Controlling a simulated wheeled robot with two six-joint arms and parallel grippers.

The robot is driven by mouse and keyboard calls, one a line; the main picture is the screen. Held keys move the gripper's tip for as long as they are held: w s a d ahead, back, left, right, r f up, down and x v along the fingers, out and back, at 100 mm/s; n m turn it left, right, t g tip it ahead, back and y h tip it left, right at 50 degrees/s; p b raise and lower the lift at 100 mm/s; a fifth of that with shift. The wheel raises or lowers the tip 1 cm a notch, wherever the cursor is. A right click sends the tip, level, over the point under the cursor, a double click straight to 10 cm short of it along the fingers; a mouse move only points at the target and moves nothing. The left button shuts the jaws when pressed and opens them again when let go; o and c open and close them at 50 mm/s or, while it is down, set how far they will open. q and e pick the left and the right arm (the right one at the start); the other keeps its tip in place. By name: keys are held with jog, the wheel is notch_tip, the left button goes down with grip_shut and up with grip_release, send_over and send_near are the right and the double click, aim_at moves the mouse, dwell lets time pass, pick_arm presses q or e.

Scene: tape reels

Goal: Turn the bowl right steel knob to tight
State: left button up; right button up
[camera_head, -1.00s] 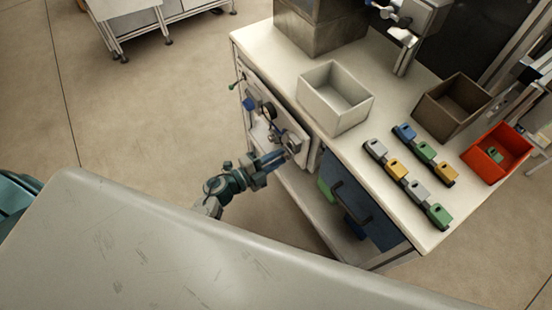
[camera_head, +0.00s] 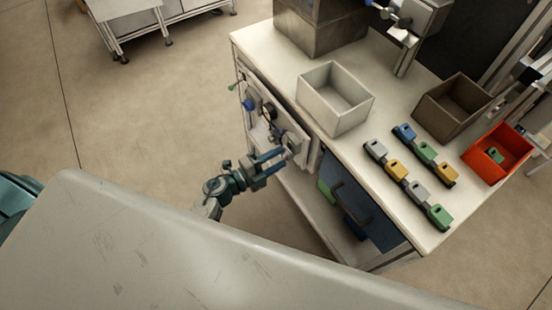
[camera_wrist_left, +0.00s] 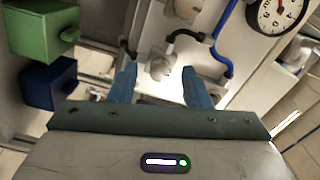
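A steel knob (camera_wrist_left: 160,66) sits on the pale front panel (camera_wrist_left: 235,50) in the left wrist view, between the tips of my left gripper (camera_wrist_left: 159,72). Its two blue fingers are apart, one on each side of the knob, with gaps visible; I see no grip on it. In the head view my left gripper (camera_head: 279,159) is at the lower part of the panel on the bench's side, and the knob (camera_head: 292,149) is small and partly hidden there. A second metal fitting (camera_wrist_left: 184,9) shows higher on the panel. My right gripper is not in view.
A dial gauge (camera_wrist_left: 277,14) and a blue hose (camera_wrist_left: 222,45) are close by on the panel. Green (camera_wrist_left: 42,35) and blue (camera_wrist_left: 50,85) blocks lie to the left. The bench top (camera_head: 385,95) holds a pale open bin (camera_head: 335,112). A grey surface (camera_head: 150,245) fills the foreground.

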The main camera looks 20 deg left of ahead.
pick_arm(q)
jog(key=b+v, duration=0.3)
jog(key=v, duration=0.7)
jog(key=shift+s+a, duration=0.25)
jog(key=shift+s, duration=0.05)
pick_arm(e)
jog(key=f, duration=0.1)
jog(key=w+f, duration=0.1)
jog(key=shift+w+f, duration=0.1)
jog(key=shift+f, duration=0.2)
